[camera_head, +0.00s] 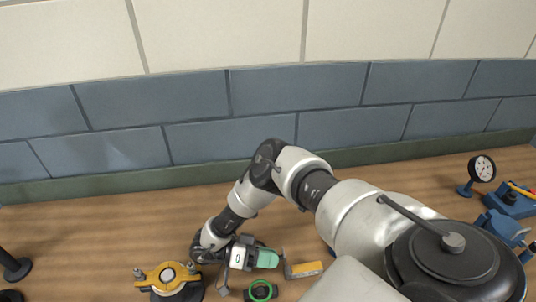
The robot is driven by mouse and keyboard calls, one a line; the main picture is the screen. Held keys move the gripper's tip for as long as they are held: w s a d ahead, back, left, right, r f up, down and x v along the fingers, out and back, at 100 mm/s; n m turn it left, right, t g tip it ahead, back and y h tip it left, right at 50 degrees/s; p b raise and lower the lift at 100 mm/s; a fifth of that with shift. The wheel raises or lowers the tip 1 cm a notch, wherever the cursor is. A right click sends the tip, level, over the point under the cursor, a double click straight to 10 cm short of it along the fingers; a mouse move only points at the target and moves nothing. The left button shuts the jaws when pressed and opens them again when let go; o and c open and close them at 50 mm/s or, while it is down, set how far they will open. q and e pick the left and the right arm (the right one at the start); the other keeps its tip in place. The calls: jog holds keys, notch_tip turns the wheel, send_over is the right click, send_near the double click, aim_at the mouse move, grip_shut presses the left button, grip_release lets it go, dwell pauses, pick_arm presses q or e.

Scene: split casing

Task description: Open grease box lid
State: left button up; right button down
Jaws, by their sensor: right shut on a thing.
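My right gripper (250,257) is low in the middle of the head view, at the end of the arm that comes in from the right. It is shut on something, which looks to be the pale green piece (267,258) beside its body. The jaws are small and partly hidden, so the contact is hard to make out. I cannot tell for sure whether this green piece is the grease box lid. A dark item with a bright green ring (260,291) is just below, cut by the frame edge. My left gripper is not in view.
A yellow block with a grey side (305,269) lies right of the gripper. A yellow and black casing part (167,276) stands to its left. A dial gauge (482,169) and blue fixtures (505,228) are at the right. The wooden bench (90,225) is clear at the back left.

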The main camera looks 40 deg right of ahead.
jog(key=shift+f, duration=0.1)
jog(key=c, duration=1)
grip_release()
jog(key=shift+c, duration=0.2)
jog(key=r, duration=0.3)
jog(key=d+r, duration=0.1)
jog(key=shift+s+r+b, duration=0.25)
jog(key=shift+s+b, duration=0.15)
jog(key=s+d+r+b, duration=0.1)
jog(key=s+d+r, duration=0.2)
jog(key=s+r, duration=0.3)
jog(key=shift+s+r, duration=0.3)
jog(key=shift+s, duration=1.9)
